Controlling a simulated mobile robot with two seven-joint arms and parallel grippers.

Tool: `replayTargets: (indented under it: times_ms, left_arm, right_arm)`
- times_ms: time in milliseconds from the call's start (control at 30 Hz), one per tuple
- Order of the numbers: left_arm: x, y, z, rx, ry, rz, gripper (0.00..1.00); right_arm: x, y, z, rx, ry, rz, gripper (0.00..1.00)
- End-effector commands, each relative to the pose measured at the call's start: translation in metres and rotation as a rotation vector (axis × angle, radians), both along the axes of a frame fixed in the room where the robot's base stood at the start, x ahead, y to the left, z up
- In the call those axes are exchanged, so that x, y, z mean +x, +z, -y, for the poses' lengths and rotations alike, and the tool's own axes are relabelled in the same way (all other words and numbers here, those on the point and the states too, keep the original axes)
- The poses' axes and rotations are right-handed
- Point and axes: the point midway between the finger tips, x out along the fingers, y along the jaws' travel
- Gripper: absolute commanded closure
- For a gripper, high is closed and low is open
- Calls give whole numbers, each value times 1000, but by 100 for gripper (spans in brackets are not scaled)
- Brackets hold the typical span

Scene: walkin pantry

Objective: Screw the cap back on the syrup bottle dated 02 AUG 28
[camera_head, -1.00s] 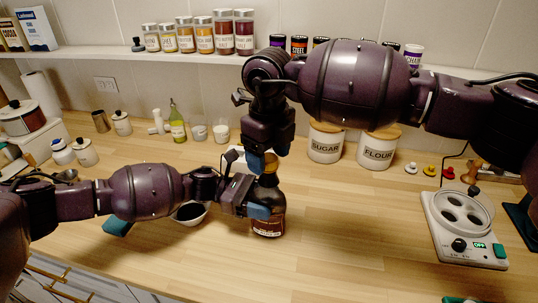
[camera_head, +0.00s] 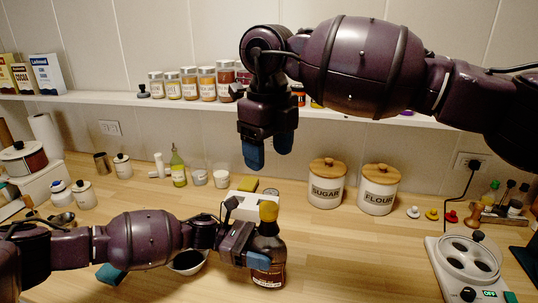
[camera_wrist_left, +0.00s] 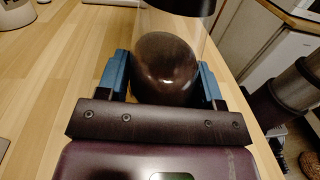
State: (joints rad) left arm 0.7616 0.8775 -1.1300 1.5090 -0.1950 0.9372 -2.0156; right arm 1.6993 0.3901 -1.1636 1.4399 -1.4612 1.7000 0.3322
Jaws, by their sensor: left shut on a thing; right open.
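The syrup bottle (camera_head: 268,243) is dark brown with a label low on its side and stands upright on the wooden counter. A yellow cap (camera_head: 268,211) sits on top of its neck; I cannot tell how tight it is. The date on the label is too small to read. My left gripper (camera_head: 258,260) is shut around the bottle's body. In the left wrist view the dark bottle (camera_wrist_left: 166,68) is between the two blue fingers. My right gripper (camera_head: 268,153) is open and empty, pointing down above the cap and apart from it.
SUGAR (camera_head: 327,185) and FLOUR (camera_head: 378,190) canisters stand behind to the right. A white device with round wells (camera_head: 465,262) is at the right. A dark bowl (camera_head: 188,262) lies behind my left arm. Small colored caps (camera_head: 431,214) lie right of the canisters. Spice jars line the shelf (camera_head: 120,98).

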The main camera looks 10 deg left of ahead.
Motion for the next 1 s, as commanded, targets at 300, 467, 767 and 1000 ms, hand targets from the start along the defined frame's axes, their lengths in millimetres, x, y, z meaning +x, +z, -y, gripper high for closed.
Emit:
replayTargets:
  times_ms: [300,467,767,1000]
  left_arm:
    - [0,-1,0,1,1,0,10]
    - [0,0,0,1,0,0,10]
    - [1,-2,-14,0,2,-2,10]
    - [5,-4,-57,2,5,-3,10]
  right_arm:
    - [0,0,0,0,-1,0,33]
    - [0,0,0,0,-1,0,33]
    - [1,-6,0,1,-1,-3,33]
    - [3,-21,0,0,-1,-13,33]
